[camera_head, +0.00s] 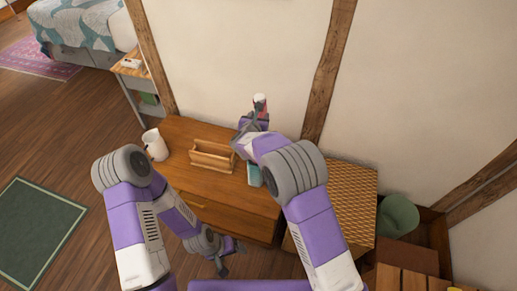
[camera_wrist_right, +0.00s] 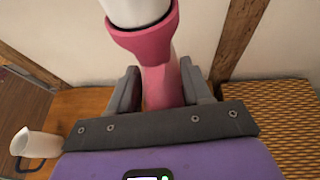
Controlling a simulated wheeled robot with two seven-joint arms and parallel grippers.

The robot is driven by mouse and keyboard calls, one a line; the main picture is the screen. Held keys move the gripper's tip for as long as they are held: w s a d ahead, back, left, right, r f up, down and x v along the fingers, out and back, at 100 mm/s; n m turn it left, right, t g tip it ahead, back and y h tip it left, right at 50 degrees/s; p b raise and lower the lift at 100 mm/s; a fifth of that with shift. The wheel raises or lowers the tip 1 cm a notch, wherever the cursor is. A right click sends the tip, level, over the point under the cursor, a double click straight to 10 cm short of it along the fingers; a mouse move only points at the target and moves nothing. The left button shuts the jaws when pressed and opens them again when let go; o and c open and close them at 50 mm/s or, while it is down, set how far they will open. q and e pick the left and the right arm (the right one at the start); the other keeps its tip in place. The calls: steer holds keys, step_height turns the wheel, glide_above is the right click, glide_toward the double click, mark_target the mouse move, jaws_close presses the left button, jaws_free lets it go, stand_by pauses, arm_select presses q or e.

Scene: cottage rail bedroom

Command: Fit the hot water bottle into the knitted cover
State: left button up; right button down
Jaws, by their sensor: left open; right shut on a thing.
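My right gripper (camera_head: 254,120) is raised above the back of the wooden dresser (camera_head: 225,212). It is shut on a pink thing with a flared rim and a white top (camera_head: 260,102), probably the hot water bottle. In the right wrist view its pink neck (camera_wrist_right: 162,86) stands between the fingers. A pale teal thing (camera_head: 254,175), perhaps the knitted cover, sits on the dresser, partly hidden by my right arm. My left gripper (camera_head: 230,262) is open and empty, low in front of the dresser, apart from both things.
A wooden caddy (camera_head: 212,156) and a white mug (camera_head: 155,145) stand on the dresser, left of the teal thing. A woven-topped cabinet (camera_head: 352,205) stands at right, with a green rounded thing (camera_head: 398,216) beyond. The wall is close behind; floor at left is open.

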step_height(320, 180, down, 16)
steer(key=b, duration=0.4)
steer(key=shift+r, duration=0.25)
steer(key=shift+f, duration=0.1)
steer(key=shift+c, duration=2.4)
jaws_free()
steer(key=shift+f, duration=0.15)
